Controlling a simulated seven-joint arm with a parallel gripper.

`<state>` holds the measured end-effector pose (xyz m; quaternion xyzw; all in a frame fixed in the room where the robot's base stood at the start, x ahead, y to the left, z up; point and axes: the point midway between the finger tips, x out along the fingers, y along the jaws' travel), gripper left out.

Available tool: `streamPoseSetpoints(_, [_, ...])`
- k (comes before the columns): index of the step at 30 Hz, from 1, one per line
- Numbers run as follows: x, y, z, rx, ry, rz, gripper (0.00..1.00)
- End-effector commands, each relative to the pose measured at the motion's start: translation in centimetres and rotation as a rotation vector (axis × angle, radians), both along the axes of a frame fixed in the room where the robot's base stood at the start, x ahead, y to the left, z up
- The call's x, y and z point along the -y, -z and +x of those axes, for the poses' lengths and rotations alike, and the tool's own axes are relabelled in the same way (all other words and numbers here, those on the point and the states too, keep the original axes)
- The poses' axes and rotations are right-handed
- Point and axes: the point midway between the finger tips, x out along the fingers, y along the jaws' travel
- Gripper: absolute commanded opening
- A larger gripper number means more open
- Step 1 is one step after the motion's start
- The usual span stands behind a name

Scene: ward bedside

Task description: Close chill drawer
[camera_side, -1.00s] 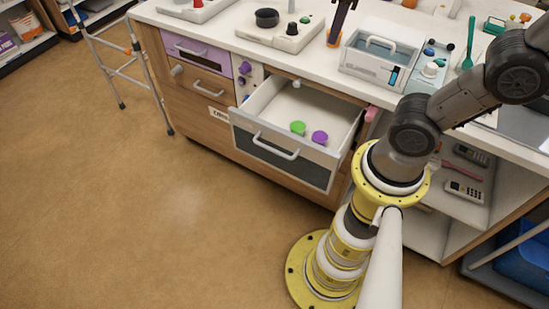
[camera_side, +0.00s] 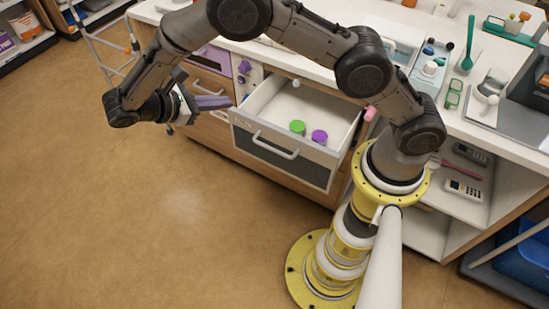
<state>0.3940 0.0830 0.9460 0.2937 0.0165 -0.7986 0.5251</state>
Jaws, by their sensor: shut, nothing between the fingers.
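A white drawer (camera_side: 262,97) with a dark grey front panel (camera_side: 300,165) and a pale bar handle (camera_side: 275,146) stands pulled open from the wooden cabinet. A green round piece (camera_side: 297,127) and a purple round piece (camera_side: 319,136) lie inside it. No chill label is readable on it. My gripper (camera_side: 228,102) is shut and empty, left of the open drawer and in front of the left cabinet drawers. It appears apart from the open drawer. My arm hides part of the counter and the left drawer fronts.
A lilac drawer front (camera_side: 213,58) and a wooden one are at the left, partly covered. A walking frame (camera_side: 97,48) stands further left. A pink knob (camera_side: 370,113) is right of the open drawer. The floor (camera_side: 130,230) in front is clear.

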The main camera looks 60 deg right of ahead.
Motion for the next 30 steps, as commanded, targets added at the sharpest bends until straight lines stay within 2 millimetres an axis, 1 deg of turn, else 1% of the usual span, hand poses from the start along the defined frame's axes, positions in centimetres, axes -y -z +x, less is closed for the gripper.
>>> streamPoseSetpoints(1, [-1.1,2.4,0.0,-0.044,-0.037,-0.045,0.0])
streamPoseSetpoints(5, [-3.3,7.8,-0.5,-0.132,-0.12,-0.147,0.0])
streamPoseSetpoints(6, [-3.9,9.6,-0.9,-0.158,-0.147,-0.178,0.0])
streamPoseSetpoints(8, [-4.6,12.2,-1.6,-0.196,-0.187,-0.225,0.0])
streamPoseSetpoints(9, [-5.0,14.1,-2.2,-0.221,-0.213,-0.254,0.0])
streamPoseSetpoints(11, [-5.4,16.7,-3.3,-0.256,-0.252,-0.295,0.0])
streamPoseSetpoints(12, [-5.6,18.3,-4.1,-0.28,-0.276,-0.32,0.0])
streamPoseSetpoints(15, [-5.7,21.7,-6.2,-0.333,-0.325,-0.373,0.0])
streamPoseSetpoints(18, [-5.3,23.9,-8.0,-0.378,-0.36,-0.419,0.0])
streamPoseSetpoints(21, [-5.2,24.9,-9.1,-0.402,-0.384,-0.446,0.0])
streamPoseSetpoints(24, [-5.3,25.0,-9.3,-0.401,-0.396,-0.45,0.0])
streamPoseSetpoints(26, [-4.8,24.9,-9.3,-0.402,-0.397,-0.451,0.0])
streamPoseSetpoints(30, [-2.8,24.9,-9.3,-0.405,-0.393,-0.449,0.0])
